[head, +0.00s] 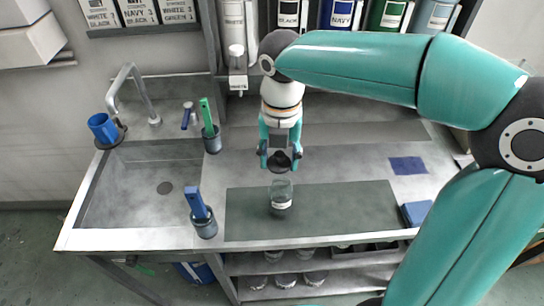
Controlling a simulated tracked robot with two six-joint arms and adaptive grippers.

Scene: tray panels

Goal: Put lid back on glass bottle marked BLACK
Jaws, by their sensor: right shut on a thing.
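A small clear glass bottle (281,193) stands upright on the dark green mat (340,205). It has a pale label and dark contents low down; the label is too small to read. My right gripper (280,152) points down just behind and above the bottle in the picture. It is shut on a dark round lid (279,162). The lid appears apart from the bottle's mouth, though the exact height gap is hard to judge. My left gripper is not in view.
A sink (150,190) with a tap (135,90) lies at the left. Cups with brushes (204,225) (211,140) stand beside it. A blue cloth (408,165) and a blue block (416,213) lie at the right. Labelled containers (340,14) line the back. The mat around the bottle is clear.

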